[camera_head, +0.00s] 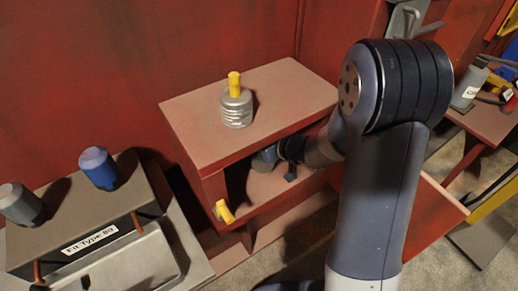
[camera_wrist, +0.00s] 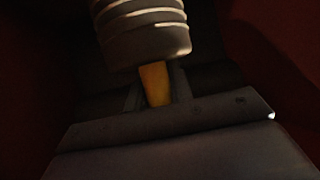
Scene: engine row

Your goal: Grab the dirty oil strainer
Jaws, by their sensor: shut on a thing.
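In the wrist view, a grey ribbed strainer (camera_wrist: 142,30) with a yellow handle (camera_wrist: 154,77) fills the top middle, in deep shade. My gripper (camera_wrist: 156,90) is shut on the yellow handle, one finger on each side. In the head view my arm reaches into the open compartment under the red cabinet's top, and the held strainer cannot be clearly made out there. A second ribbed strainer (camera_head: 236,108), grey with a yellow handle, stands upright on the cabinet top. How dirty either one is, I cannot tell.
The red cabinet (camera_head: 290,82) has a roof and side walls close around my gripper. A yellow piece (camera_head: 224,211) shows at its front left edge. A grey case (camera_head: 75,213) with a blue-capped bottle (camera_head: 98,167) and a grey one (camera_head: 20,204) stands at left.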

